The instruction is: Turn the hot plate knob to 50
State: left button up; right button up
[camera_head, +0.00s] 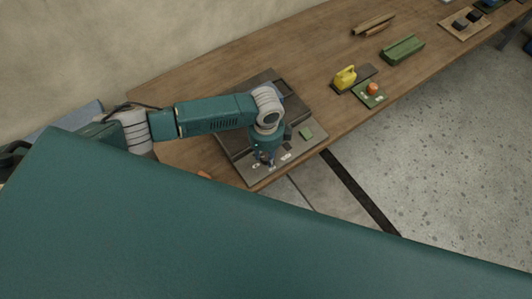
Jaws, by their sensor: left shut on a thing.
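The hot plate (240,108) is a dark, flat unit with a grey front panel, on the wooden table below my left arm. Its front panel (296,146) carries a green square and several small white labels. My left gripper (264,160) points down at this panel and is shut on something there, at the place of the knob. The knob itself is hidden by the gripper, so its setting cannot be read. My right gripper is not in view.
The wooden table (310,62) runs to the upper right. A yellow jug-like object (345,77), an orange round object (372,88) on a green base and a green box (403,50) stand along it. The speckled floor (440,130) is clear. My teal body fills the lower part.

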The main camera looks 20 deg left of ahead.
aim_at(266, 156)
pick_arm(q)
jog(key=m, duration=0.6)
jog(key=shift+w+m, duration=0.1)
jog(key=shift+m, duration=0.2)
jog(key=m+b, duration=0.1)
jog(key=m, duration=0.2)
jog(key=shift+m, duration=1.9)
jog(key=shift+m+b, duration=0.3)
jog(key=o, duration=1.2)
notch_tip(266, 156, up, 12)
jog(key=shift+r, duration=0.1)
